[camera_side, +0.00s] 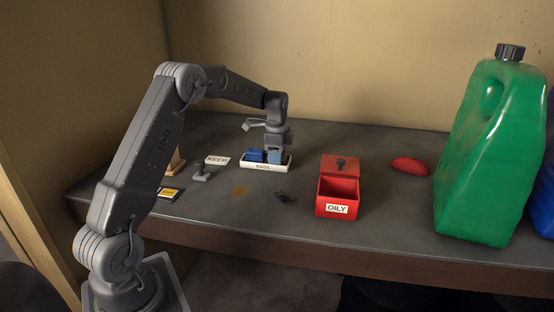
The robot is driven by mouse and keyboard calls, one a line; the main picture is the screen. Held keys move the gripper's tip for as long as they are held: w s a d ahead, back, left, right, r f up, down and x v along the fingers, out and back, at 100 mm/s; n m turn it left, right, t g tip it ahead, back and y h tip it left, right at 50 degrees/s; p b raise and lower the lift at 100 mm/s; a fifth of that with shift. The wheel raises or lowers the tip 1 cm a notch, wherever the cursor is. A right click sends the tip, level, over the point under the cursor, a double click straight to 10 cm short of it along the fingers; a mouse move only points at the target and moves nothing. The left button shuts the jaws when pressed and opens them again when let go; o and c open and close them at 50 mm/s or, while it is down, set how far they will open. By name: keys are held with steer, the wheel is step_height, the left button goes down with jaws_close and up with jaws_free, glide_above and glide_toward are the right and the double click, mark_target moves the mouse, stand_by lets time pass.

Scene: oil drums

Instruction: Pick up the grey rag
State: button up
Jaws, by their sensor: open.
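A small dark grey crumpled patch (285,197) lies on the bench left of the red bin; it may be the grey rag, but it is too small to be sure. My gripper (273,152) points down over the right half of the white tray labelled RAGS (265,167), well behind and left of the dark patch. A blue folded cloth (254,155) lies in the tray's left half. A paler blue-grey piece (274,157) shows right under my gripper; I cannot tell whether the fingers touch it. The gap between the fingers is hard to see.
A red bin labelled OILY (337,197) has its lid (341,166) at the back. A red lump (410,166) and a green jug (490,150) stand right. A KEEP card (217,160), small grey object (201,174), yellow-marked card (170,194) and brown stain (241,191) lie left.

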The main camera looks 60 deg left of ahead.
steer(key=c, duration=0.6)
steer(key=shift+o, duration=0.2)
steer(key=shift+r, duration=0.25)
step_height(320, 180, up, 3)
steer(key=shift+r, duration=0.15)
steer(key=s+a+r, duration=0.6)
steer(key=s+r, duration=0.1)
steer(key=s, duration=0.2)
steer(key=shift+s+a, duration=0.3)
steer(key=shift+s, duration=0.05)
